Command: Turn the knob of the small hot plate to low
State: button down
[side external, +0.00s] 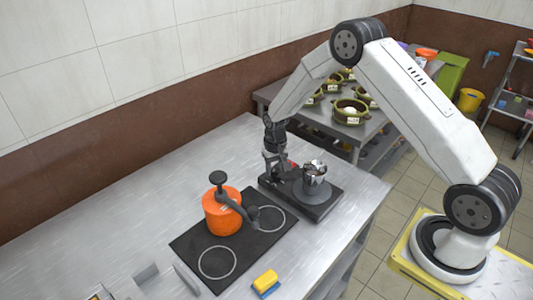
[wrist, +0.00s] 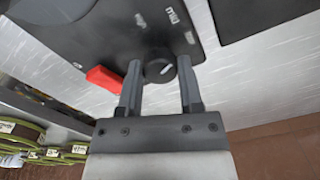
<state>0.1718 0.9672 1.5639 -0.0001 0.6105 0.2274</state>
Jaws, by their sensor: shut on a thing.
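The small hot plate (side external: 322,208) is a dark flat base at the right part of the steel table, with a shiny metal pot (side external: 316,172) on it. Its round black knob (wrist: 159,68) shows in the wrist view, with a short white mark tilted up to the right. Printed labels sit around the knob on the dark panel (wrist: 215,45); one reads "mid", the others are hard to read. My gripper (wrist: 160,72) has one finger on each side of the knob and is shut on it. In the side view my gripper (side external: 277,172) hides the knob.
A red tab (wrist: 104,79) sits beside the left finger. An orange pot (side external: 222,214) with a dark handle stands on a black two-ring cooktop (side external: 190,240). A yellow and blue sponge (side external: 265,282) lies at the front. Green bowls (side external: 348,110) stand on a table behind.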

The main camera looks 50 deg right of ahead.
aim_at(275, 169)
jog(key=shift+m, duration=2.2)
jog(key=shift+c, duration=1.2)
grip_release()
jog(key=shift+r, duration=0.1)
jog(key=shift+r, duration=3.85)
jog(key=shift+s, duration=0.1)
